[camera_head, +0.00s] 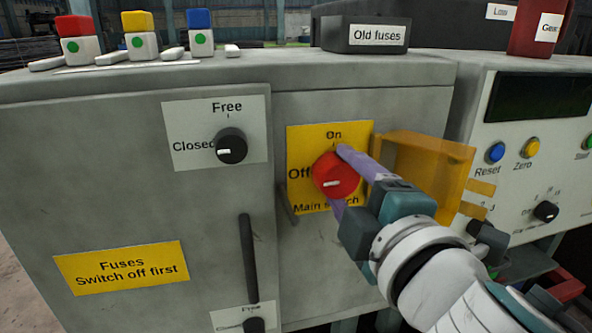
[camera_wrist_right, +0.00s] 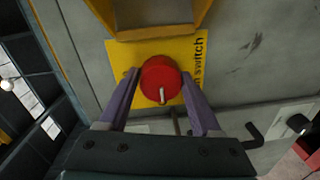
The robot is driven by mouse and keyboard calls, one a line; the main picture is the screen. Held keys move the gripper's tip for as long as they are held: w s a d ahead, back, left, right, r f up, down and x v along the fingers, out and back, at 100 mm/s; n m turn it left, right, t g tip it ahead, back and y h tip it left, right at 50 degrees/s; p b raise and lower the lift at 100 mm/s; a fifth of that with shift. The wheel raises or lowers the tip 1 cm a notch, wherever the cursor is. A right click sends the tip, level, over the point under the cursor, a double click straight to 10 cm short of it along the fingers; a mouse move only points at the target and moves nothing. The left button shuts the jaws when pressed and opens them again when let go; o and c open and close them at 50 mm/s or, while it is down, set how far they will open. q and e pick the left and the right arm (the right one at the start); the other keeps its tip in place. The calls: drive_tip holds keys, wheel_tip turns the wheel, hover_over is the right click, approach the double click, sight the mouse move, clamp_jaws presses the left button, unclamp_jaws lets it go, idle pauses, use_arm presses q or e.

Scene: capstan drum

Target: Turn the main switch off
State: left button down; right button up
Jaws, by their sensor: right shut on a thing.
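The main switch is a red round knob (camera_head: 331,174) on a yellow plate (camera_head: 302,140) marked On at the top and Off at the left. Its white mark points left, toward Off. My right gripper (camera_head: 342,178) has its purple fingers on either side of the knob, one above and one below, and is shut on it. The right wrist view also shows the red knob (camera_wrist_right: 160,72) between the fingertips (camera_wrist_right: 158,76). A see-through orange cover (camera_head: 437,165) stands swung open at the right of the plate. My left gripper is not in view.
Left of the switch is a black Free/Closed knob (camera_head: 231,147), with a dark door handle (camera_head: 248,258) below it. A panel with Reset and Zero buttons (camera_head: 495,152) is at the right. An "Old fuses" box (camera_head: 366,36) and coloured fuses (camera_head: 138,34) sit on top.

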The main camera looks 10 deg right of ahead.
drive_tip(key=o, duration=1.4)
drive_tip(key=shift+c, duration=0.2)
drive_tip(key=s, duration=1)
drive_tip(key=shift+d+r+b, duration=0.15)
drive_tip(key=shift+r+b, duration=0.2)
